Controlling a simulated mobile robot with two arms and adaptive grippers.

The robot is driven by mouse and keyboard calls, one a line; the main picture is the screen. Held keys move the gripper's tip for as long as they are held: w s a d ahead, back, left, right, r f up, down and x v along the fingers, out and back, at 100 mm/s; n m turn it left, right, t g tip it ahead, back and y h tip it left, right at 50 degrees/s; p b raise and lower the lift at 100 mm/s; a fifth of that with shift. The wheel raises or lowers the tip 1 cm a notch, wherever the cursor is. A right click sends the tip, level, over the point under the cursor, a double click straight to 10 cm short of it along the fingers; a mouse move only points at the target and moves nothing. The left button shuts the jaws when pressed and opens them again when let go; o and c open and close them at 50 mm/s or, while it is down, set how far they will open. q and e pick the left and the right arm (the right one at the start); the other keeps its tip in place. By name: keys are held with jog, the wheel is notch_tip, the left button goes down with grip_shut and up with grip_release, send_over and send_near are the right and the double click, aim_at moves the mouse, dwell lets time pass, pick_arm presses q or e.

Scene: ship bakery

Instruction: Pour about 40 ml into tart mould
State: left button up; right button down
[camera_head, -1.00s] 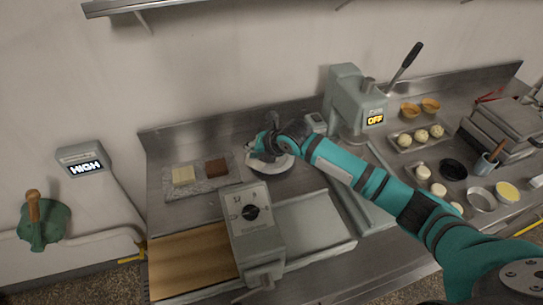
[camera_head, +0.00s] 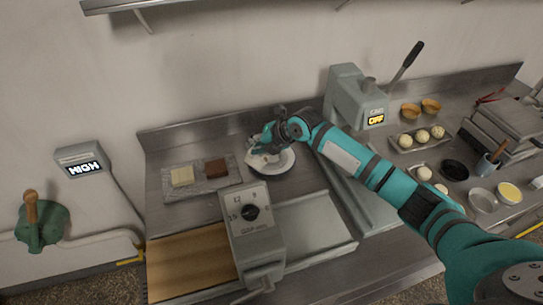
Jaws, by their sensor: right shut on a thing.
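My right gripper (camera_head: 260,154) reaches in from the right and is shut on a small pale vessel (camera_head: 257,163), mostly hidden by the fingers. The vessel looks tilted, over or at the left side of a round, pale, shallow dish (camera_head: 285,162) on the steel counter. I cannot tell whether they touch, or whether liquid is flowing. Which dish is the tart mould is unclear; a round metal dish (camera_head: 483,201) also stands at the right. My left gripper is not in view.
A tray (camera_head: 210,193) with a pale block and a brown block lies left of the dish. A dial machine (camera_head: 254,237) stands in front. A lever press (camera_head: 352,100) reading OFF stands behind, right. Dough balls (camera_head: 422,135) and bowls crowd the right side.

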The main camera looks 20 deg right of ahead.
jog(key=shift+w+d+r+y, duration=0.15)
jog(key=shift+d+y, duration=0.05)
jog(key=shift+y, duration=0.1)
jog(key=shift+a+r, duration=0.1)
jog(key=shift+w+d+m+g+y+b, duration=0.2)
jog(key=shift+d+m+g+y+b, duration=0.15)
jog(key=shift+b, duration=0.95)
dwell(0.8)
jog(key=p, duration=0.2)
jog(key=s+a+h+p, duration=0.1)
jog(key=shift+a+r+p, duration=0.1)
jog(key=shift+r+p, duration=0.2)
jog(key=shift+p, duration=0.1)
jog(key=shift+s+a+f+n+t, duration=0.15)
jog(key=shift+a+f+n+t, duration=0.05)
jog(key=shift+f+n+t, duration=0.3)
jog(key=shift+s+a+f+t+h, duration=0.15)
jog(key=shift+t+h, duration=0.1)
jog(key=shift+h, duration=0.2)
jog(key=shift+f, duration=0.15)
